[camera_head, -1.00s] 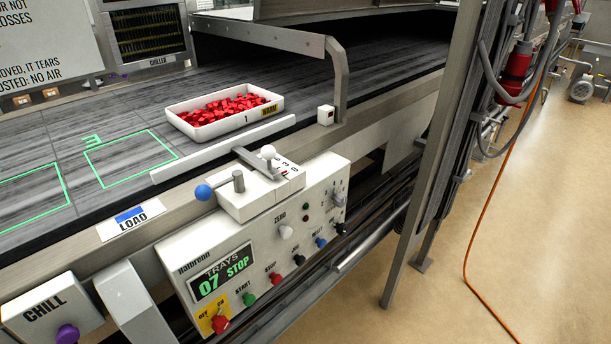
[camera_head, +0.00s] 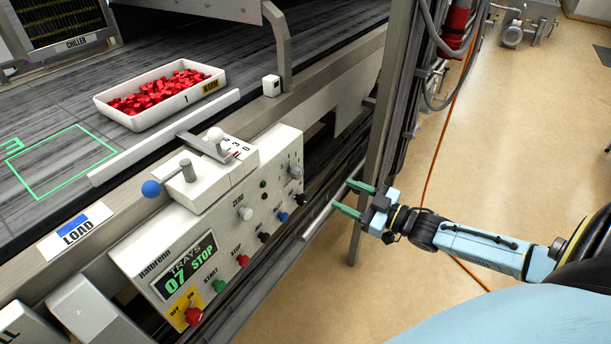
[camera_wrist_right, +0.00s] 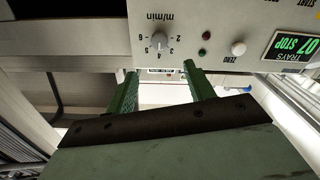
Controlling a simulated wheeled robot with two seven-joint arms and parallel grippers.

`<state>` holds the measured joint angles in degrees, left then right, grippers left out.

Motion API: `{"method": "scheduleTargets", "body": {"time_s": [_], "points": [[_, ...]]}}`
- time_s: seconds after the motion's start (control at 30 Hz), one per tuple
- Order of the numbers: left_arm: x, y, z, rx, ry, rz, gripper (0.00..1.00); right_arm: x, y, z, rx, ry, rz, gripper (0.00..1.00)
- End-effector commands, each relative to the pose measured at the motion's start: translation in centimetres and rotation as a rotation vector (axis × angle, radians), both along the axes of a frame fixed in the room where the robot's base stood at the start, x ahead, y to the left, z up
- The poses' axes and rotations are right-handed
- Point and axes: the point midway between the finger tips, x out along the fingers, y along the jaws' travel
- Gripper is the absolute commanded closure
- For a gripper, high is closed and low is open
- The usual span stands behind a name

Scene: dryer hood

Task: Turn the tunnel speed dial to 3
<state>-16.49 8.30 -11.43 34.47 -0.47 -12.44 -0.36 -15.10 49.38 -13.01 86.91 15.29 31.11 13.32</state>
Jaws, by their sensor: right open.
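The tunnel speed dial is a small grey knob (camera_head: 296,172) at the upper right of the white control panel (camera_head: 140,262). In the right wrist view the knob (camera_wrist_right: 158,41) sits in a ring of numbers from 2 to 6 marked m/min. I cannot tell for certain which number its pointer faces. My right gripper (camera_head: 348,199) is open and empty, to the right of the panel and apart from the knob. Its two green fingers (camera_wrist_right: 159,74) point toward the panel in the right wrist view, with the knob beyond the gap. My left gripper is out of view.
The panel carries several coloured buttons, a display (camera_head: 189,267) reading 07 STOP and a lever with a blue ball (camera_head: 151,189). A white tray of red pieces (camera_head: 160,96) lies on the belt. A steel post (camera_head: 385,130) stands behind my right gripper.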

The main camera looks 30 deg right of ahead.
Motion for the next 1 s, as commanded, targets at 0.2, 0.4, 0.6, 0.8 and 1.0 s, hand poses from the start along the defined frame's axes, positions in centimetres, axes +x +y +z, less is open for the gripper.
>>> {"method": "scheduleTargets", "body": {"time_s": [0.2,0.4,0.6,0.8,1.0], "points": [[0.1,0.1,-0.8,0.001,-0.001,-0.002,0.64,3.0,1.2,-0.1,-0.002,-0.003,-0.001,0.47],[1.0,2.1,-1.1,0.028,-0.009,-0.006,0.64,6.2,2.5,-0.1,-0.001,-0.002,-0.003,0.47],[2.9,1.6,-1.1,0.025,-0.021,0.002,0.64,9.2,3.7,-0.2,-0.002,-0.001,-0.003,0.47],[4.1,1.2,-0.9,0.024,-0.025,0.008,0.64,11.2,4.6,-0.2,-0.003,0.001,-0.003,0.47],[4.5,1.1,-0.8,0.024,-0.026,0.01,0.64,11.9,4.9,-0.2,-0.003,0.002,-0.003,0.47]]}}
